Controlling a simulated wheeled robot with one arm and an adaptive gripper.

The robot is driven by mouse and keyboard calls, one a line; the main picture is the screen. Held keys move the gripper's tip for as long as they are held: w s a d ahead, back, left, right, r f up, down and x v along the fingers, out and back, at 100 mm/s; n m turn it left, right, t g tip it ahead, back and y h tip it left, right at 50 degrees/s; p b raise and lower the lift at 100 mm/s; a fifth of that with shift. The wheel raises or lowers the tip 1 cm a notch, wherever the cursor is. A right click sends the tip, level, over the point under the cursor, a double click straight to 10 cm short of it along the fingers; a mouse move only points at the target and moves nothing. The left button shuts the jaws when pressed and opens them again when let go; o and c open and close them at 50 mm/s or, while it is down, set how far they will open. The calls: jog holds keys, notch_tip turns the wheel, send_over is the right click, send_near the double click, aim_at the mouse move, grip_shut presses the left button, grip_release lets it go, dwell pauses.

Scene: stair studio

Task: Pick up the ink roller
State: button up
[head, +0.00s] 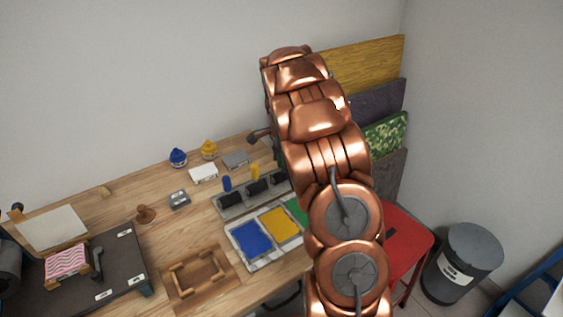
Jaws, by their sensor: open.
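A grey rack (234,209) with dark slots stands on the wooden table. A blue upright handle (227,184) and a yellow upright handle (255,172) show at it; they look like ink roller handles, but I cannot tell for sure. A dark handled tool (97,262) lies by a pink striped block (67,262) on the dark board at left; I cannot tell whether it is the ink roller. My copper arm rises across the middle and covers the rack's right side. My gripper is hidden behind the arm, so no contact shows.
A red stool (408,235) and grey bin (462,264) stand right.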

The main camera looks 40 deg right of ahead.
jog(key=shift+c, duration=0.4)
grip_shut()
jog(key=shift+r, duration=0.1)
notch_tip(320, 180, up, 10)
jog(key=b, duration=0.3)
dwell(0.4)
